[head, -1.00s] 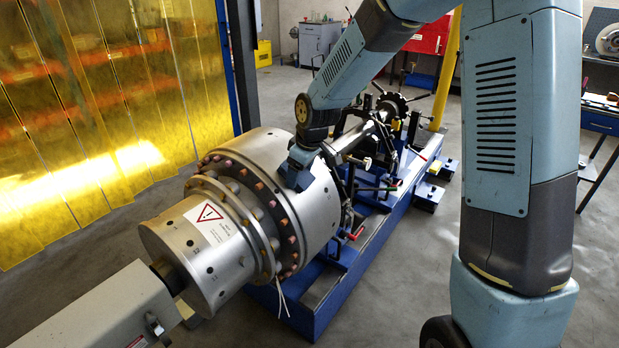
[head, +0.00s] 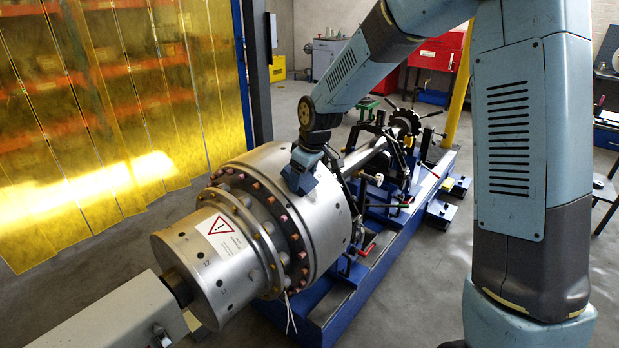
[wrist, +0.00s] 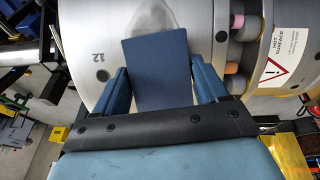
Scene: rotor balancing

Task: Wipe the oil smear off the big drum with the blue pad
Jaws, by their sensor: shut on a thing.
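The big drum (head: 262,160) is a wide silver cylinder lying on its side on the blue stand. My gripper (head: 299,180) is at the top of its curved side, pointing down at it. In the wrist view, my gripper (wrist: 158,82) is shut on the blue pad (wrist: 160,65), a dark blue flat block between its two fingers. The pad lies over the drum's surface (wrist: 95,45); I cannot tell whether it touches. A greyish smear (wrist: 155,16) shows on the drum just beyond the pad's far edge. The pad hides the surface beneath it.
A ring of coloured studs (head: 285,210) and a smaller drum with a warning label (head: 222,232) sit at the near end. Clamps, hoses and a shaft (head: 365,155) are behind, on the blue stand (head: 345,300). A yellow strip curtain (head: 110,110) hangs at left.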

